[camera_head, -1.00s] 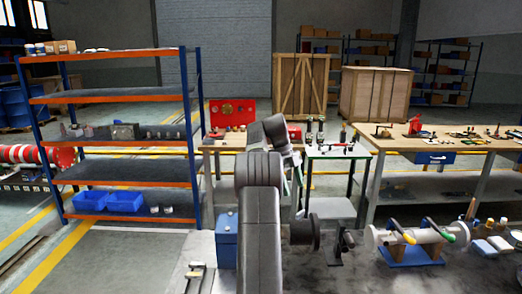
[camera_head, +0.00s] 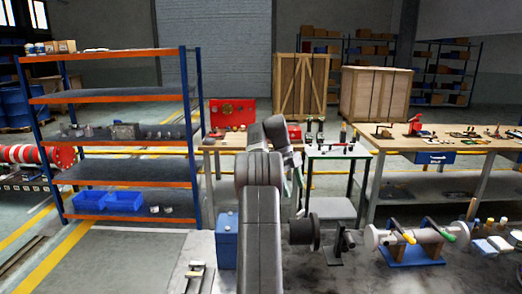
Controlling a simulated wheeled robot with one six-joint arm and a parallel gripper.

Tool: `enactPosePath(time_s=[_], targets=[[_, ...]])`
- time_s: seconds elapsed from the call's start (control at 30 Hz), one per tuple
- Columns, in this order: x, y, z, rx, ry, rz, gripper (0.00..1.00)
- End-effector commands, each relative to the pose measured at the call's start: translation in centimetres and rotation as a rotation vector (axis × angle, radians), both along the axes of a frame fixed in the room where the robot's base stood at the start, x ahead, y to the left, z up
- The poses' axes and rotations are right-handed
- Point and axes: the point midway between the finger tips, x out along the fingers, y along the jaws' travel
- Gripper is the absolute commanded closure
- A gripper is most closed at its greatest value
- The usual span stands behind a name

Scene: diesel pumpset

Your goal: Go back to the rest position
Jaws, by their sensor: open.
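My dark grey arm (camera_head: 260,225) rises from the bottom middle of the head view and bends over near the work tables. Its far end goes down behind its own upper links. My gripper is hidden there, so its fingers and anything between them cannot be seen.
A blue and orange shelf rack (camera_head: 125,96) with blue bins (camera_head: 124,201) stands at left. A small green-edged table (camera_head: 338,152) and a long wooden workbench (camera_head: 440,143) with tools stand beyond the arm. A blue box (camera_head: 227,240) and a grey cylinder on a blue stand (camera_head: 410,257) are nearer.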

Motion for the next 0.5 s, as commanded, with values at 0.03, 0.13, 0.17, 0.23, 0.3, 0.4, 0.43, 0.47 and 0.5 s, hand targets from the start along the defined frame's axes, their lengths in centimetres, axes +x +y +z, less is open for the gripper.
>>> enactPosePath(time_s=[0.03,0.13,0.17,0.23,0.3,0.4,0.43,0.47,0.5], targets=[[-0.3,-0.2,-0.6,0.000,0.003,-0.001,0.35],[-0.6,-0.6,-1.8,0.001,0.002,-0.001,0.35],[-0.8,-0.8,-2.2,0.000,0.003,-0.001,0.35],[-1.0,-1.1,-3.2,-0.001,0.004,-0.002,0.35],[-1.3,-1.4,-4.2,-0.001,0.004,-0.002,0.35],[-1.8,-1.8,-5.7,0.000,0.003,-0.001,0.35],[-1.9,-2.0,-6.2,0.000,0.005,-0.002,0.35],[-2.1,-2.1,-6.7,0.000,0.004,-0.001,0.35],[-2.3,-2.3,-7.4,0.001,0.005,-0.001,0.35]])
